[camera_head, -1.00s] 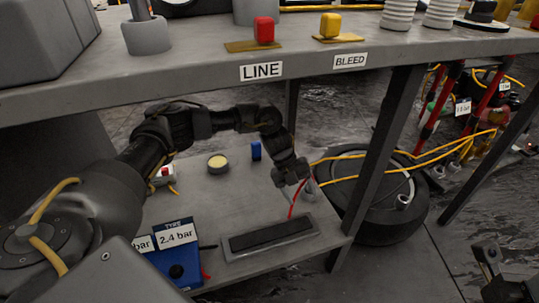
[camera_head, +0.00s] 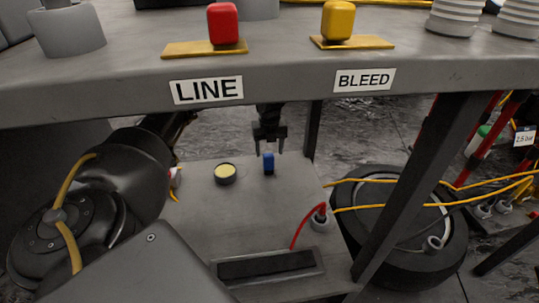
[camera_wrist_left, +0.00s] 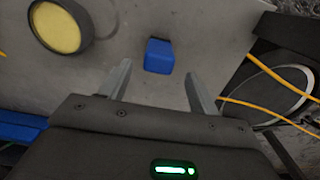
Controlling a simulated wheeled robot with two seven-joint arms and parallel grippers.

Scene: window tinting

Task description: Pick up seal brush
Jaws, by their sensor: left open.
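No part is labelled as the seal brush. A small upright blue piece (camera_head: 268,163) stands on the grey lower shelf, right of a round dark tin with a pale yellow top (camera_head: 225,174); I cannot tell whether it is the brush. My left gripper (camera_head: 269,142) is open and empty, its fingers pointing down just above and behind the blue piece. In the left wrist view, the blue piece (camera_wrist_left: 159,56) lies ahead between the two spread fingers (camera_wrist_left: 157,82), and the yellow-topped tin (camera_wrist_left: 61,27) is at upper left. My right gripper is not in view.
The upper tabletop (camera_head: 120,82) with the LINE and BLEED labels hangs over the shelf. A grey cup (camera_head: 322,223) with a red piece and a dark tray (camera_head: 266,266) are on the shelf. A tyre (camera_head: 415,240) and yellow hoses lie to the right. The shelf's middle is bare.

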